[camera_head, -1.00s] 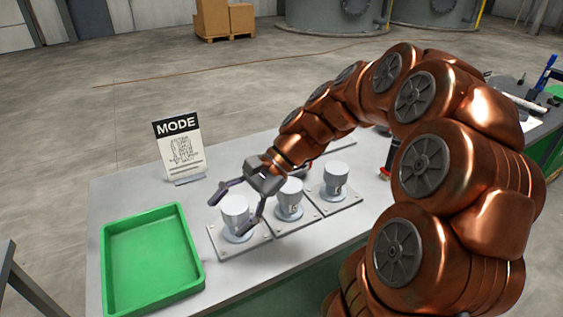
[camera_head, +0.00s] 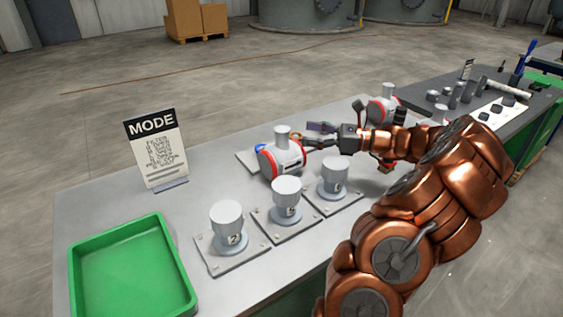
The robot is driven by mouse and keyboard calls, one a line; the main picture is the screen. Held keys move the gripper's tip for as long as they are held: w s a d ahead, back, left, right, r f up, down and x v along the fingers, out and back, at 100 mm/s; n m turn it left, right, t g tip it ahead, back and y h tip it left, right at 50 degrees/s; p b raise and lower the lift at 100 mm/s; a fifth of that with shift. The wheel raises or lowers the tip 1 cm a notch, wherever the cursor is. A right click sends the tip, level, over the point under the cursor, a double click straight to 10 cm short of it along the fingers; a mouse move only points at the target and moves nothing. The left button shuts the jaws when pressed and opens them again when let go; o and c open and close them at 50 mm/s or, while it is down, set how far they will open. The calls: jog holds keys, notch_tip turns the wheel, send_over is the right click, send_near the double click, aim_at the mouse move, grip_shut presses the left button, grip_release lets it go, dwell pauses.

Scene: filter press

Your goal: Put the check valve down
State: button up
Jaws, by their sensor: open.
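A white valve body with red bands (camera_head: 283,156), a grey cap on top and a blue part at its left end sits on the bench behind the row of grey knobs. I take it for the check valve, though no label shows. My gripper (camera_head: 308,135) is just right of it, with its two fingers spread apart. The lower finger is close to the valve's right side; I cannot tell whether it touches. A second similar white and red body (camera_head: 383,108) stands farther back, partly hidden by my arm.
Several grey knobs on square plates (camera_head: 228,228) stand in front of the valve. A green tray (camera_head: 130,262) is at the left front, with a MODE sign (camera_head: 156,148) behind it. A darker bench (camera_head: 420,82) with small parts stands at the right.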

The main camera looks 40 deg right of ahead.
aim_at(282, 128)
jog(key=shift+p+x, duration=0.5)
jog(key=shift+x, duration=3.45)
jog(key=shift+r, duration=0.1)
jog(key=shift+c, duration=0.2)
grip_shut()
